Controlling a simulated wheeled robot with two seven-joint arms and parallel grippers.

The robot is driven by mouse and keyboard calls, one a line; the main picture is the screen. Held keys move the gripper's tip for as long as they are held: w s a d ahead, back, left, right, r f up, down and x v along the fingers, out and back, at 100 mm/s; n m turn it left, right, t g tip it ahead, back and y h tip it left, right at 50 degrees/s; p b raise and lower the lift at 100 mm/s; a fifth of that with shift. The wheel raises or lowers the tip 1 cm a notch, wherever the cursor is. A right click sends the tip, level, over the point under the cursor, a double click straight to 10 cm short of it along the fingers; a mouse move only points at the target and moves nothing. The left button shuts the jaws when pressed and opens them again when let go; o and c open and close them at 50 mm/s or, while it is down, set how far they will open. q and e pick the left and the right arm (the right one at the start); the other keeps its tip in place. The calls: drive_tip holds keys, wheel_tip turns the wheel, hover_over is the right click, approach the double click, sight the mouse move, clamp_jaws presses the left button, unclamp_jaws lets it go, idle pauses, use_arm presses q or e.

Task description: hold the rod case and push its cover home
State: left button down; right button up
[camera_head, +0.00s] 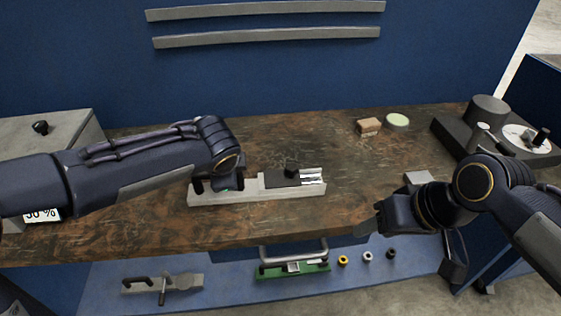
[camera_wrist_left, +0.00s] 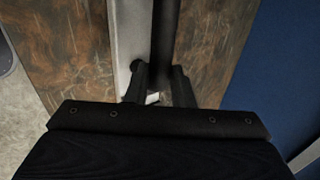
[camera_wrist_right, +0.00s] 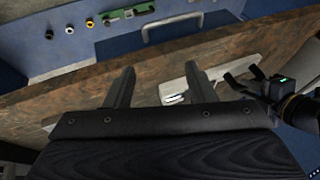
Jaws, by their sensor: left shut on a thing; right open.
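The rod case (camera_head: 255,195) is a long light grey block lying on the worn brown table. Its dark cover (camera_head: 278,181) with a black knob (camera_head: 291,168) lies over part of the channel, and pale rods (camera_head: 313,178) show uncovered at the right end. My left gripper (camera_head: 222,186) is shut at the case's left end; in the left wrist view its fingers (camera_wrist_left: 160,88) close on a dark part above the case, mostly hidden. My right gripper (camera_head: 377,222) is open and empty near the table's front edge, right of the case; its fingers (camera_wrist_right: 160,85) stand apart.
A brown block (camera_head: 369,126) and a pale green disc (camera_head: 397,121) lie farther back. A dark device with a cylinder (camera_head: 488,108) stands at the back right. A grey box (camera_head: 60,127) is at the left. A lower blue shelf holds a green board (camera_head: 292,271) and small rings.

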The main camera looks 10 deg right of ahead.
drive_tip(key=w+a+r+n+g+h, duration=0.1)
drive_tip(key=w+r, duration=0.2)
drive_tip(key=w, duration=0.3)
drive_tip(key=w+a+r+n+g, duration=0.1)
drive_tip(key=w+r, duration=0.3)
drive_tip(key=w, duration=0.3)
drive_tip(key=n+g+h, duration=0.1)
drive_tip(key=g+h, duration=0.1)
drive_tip(key=h, duration=0.1)
hover_over(292, 166)
wheel_tip(292, 166, down, 11)
drive_tip(key=shift+r, duration=0.1)
drive_tip(key=shift+c, duration=0.4)
clamp_jaws()
